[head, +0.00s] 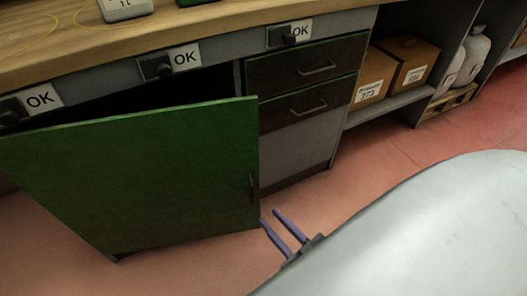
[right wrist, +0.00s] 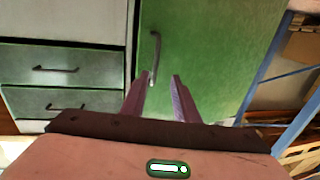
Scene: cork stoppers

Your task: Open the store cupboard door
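The green cupboard door (head: 140,180) stands ajar under the workbench, with a dark gap showing above its top edge. Its dark upright handle (head: 251,186) is near the door's right edge in the head view. My right gripper (head: 270,216) is just below and right of the handle, by the door's lower right corner. Its two purple fingers are apart with nothing between them. In the right wrist view the handle (right wrist: 155,52) shows just beyond the open fingertips, on the green door (right wrist: 210,50). My left gripper is not in view.
Dark drawers (head: 305,65) stand right of the door. The reddish floor (head: 400,165) is clear.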

